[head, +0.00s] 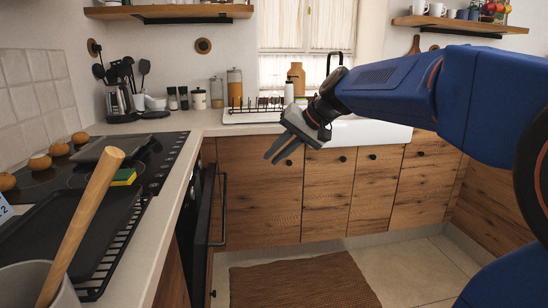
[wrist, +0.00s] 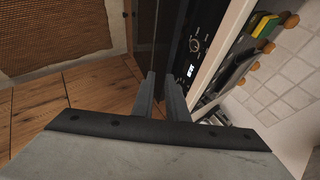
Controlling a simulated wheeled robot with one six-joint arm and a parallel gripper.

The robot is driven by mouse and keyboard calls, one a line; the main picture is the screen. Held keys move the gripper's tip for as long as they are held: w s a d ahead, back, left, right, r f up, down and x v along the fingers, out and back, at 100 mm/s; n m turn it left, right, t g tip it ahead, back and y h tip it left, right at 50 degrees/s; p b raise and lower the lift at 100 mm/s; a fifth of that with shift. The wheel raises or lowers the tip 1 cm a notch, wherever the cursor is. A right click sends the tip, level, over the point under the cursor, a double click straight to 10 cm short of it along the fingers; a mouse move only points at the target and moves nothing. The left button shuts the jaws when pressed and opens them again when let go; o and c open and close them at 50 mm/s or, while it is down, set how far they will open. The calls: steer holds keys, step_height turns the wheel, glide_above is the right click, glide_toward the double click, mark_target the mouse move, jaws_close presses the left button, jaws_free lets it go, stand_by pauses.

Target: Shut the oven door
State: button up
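The oven door (head: 205,212) is a dark panel below the counter at left in the head view. It stands partly open, swung out from the oven front, with a dark bar handle (head: 224,208) on its outer side. In the wrist view, the dark door (wrist: 146,36) runs up from behind the fingers, beside the oven's control panel (wrist: 192,48) with its lit display. My gripper (head: 270,159) is above and to the right of the door in the head view, pointing down and left. Its two fingers are apart with nothing between them. It also shows in the wrist view (wrist: 161,82).
The counter edge (head: 180,190) and black cooktop (head: 50,183) lie left of the door. A wooden-handled tool stands in a grey pot (head: 62,290) nearby. Wooden cabinets (head: 262,195) stand behind my gripper. A brown rug (head: 300,282) covers clear floor.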

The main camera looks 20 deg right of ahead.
mark_target(208, 223)
steer(key=shift+f, duration=0.15)
jaws_close()
step_height(208, 223, down, 16)
steer(key=a+m+g+y, duration=0.2)
steer(key=m+g, duration=0.3)
steer(key=m, duration=1.1)
steer(key=w+a+f, duration=0.2)
steer(key=a+f, duration=0.5)
steer(key=a, duration=0.3)
steer(key=shift+a, duration=0.25)
steer(key=a, duration=0.2)
steer(key=a+r, duration=0.1)
steer(key=a, duration=0.2)
steer(key=w+a+r, duration=0.1)
steer(key=a, duration=0.2)
steer(key=shift+a, duration=0.15)
